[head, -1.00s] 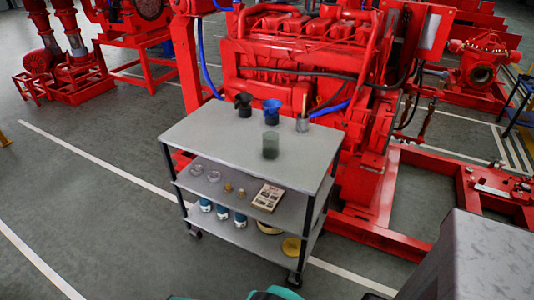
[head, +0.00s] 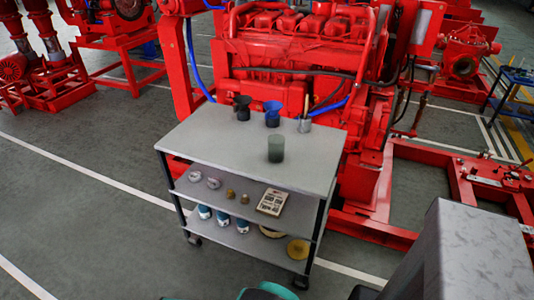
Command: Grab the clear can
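The clear can (head: 276,149) is a greenish, see-through cylinder. It stands upright on the top shelf of the grey cart (head: 200,140), right of the middle and near the front edge. My gripper cannot be made out in the head view, so whether it is open or shut does not show. Nothing is seen touching the can.
A black funnel (head: 242,107), a blue funnel (head: 272,113) and a metal cup (head: 304,124) stand behind the can. Lower shelves hold a booklet (head: 271,202), small parts and blue-and-white cans. A red engine (head: 300,80) rises behind the cart. The floor at left (head: 80,220) is clear.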

